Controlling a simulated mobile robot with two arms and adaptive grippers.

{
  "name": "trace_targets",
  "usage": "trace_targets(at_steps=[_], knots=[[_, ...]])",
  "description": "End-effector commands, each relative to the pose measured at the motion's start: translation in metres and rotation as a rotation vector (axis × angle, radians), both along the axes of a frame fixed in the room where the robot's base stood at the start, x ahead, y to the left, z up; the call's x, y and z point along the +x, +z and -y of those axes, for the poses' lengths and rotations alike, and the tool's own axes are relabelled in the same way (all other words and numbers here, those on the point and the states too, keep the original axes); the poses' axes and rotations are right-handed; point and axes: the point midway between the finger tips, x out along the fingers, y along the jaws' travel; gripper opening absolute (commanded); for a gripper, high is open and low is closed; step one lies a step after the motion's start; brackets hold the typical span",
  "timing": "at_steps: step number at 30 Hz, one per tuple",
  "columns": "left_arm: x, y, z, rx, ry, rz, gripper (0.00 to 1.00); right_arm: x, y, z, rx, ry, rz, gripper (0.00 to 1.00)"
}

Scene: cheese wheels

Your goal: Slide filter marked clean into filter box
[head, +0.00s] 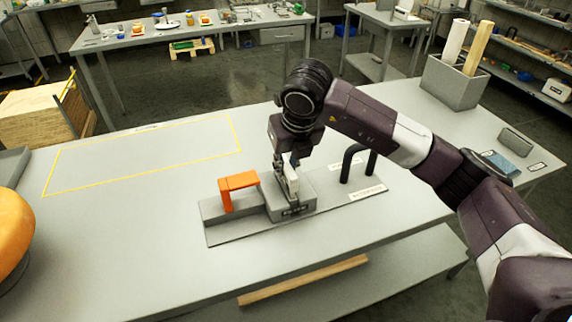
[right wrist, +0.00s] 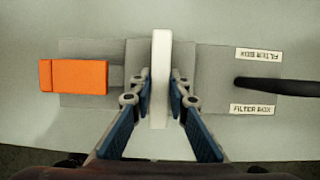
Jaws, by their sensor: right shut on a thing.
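My right gripper (head: 287,165) is over the filter box (head: 293,205), a grey block on a base plate on the table. It is shut on a white, slab-like filter (head: 293,185), held on edge at the box. In the right wrist view the filter (right wrist: 160,80) stands between the two fingers (right wrist: 160,98). I cannot tell how deep it sits in the box, and no "clean" mark can be read. An orange handle (head: 238,181) is left of the box and also shows in the right wrist view (right wrist: 74,76). My left gripper is not in view.
A black bent handle (head: 347,160) stands right of the box, near labels reading "FILTER BOX" (right wrist: 259,54). A yellow outline (head: 150,159) marks clear table at left. An orange wheel (head: 12,232) is at the left edge. A grey bin (head: 452,84) with rolls stands back right.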

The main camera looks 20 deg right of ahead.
Motion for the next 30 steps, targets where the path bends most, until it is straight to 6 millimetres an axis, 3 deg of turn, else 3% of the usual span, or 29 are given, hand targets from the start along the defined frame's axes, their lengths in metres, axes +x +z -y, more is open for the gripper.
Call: trace_targets(at_steps=[30], knots=[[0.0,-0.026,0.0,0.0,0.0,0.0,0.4,0.0,-0.026,0.0,0.0,0.0,0.001,0.0]])
